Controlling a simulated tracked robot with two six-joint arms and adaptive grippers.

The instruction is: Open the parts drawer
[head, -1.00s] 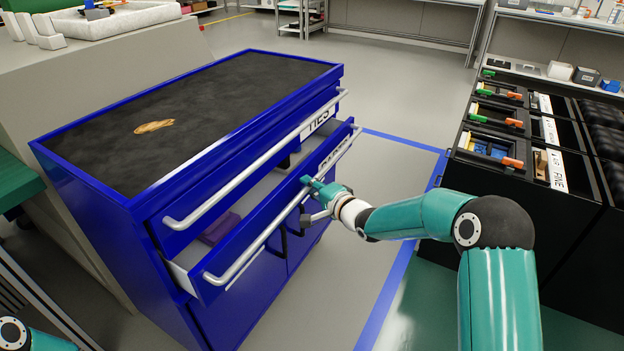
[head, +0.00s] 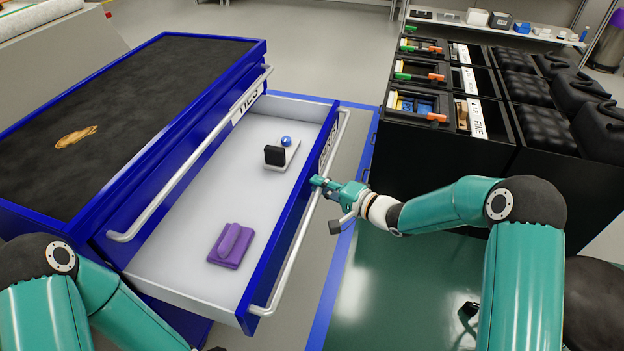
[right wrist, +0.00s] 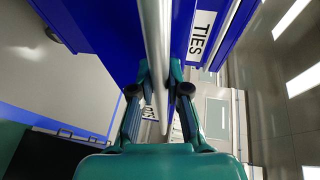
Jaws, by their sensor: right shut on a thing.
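The parts drawer (head: 205,190) stands pulled far out of the blue cabinet (head: 215,52), below a shut drawer labelled TIES. Its own label is mostly hidden. My right gripper (head: 318,183) is shut on the drawer's long silver handle (head: 293,255), towards its far end. The right wrist view shows the handle bar (right wrist: 157,50) between the two fingers (right wrist: 158,95). Inside the drawer lie a purple block-like piece (head: 231,246) and a white plate (head: 287,158) with a black block and a blue ball. My left arm shows at lower left; its gripper is out of view.
A brown patch (head: 76,137) lies on the cabinet's dark top. Black bins (head: 410,150) with small coloured parts stand to the right, beyond a strip of floor with a blue line.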

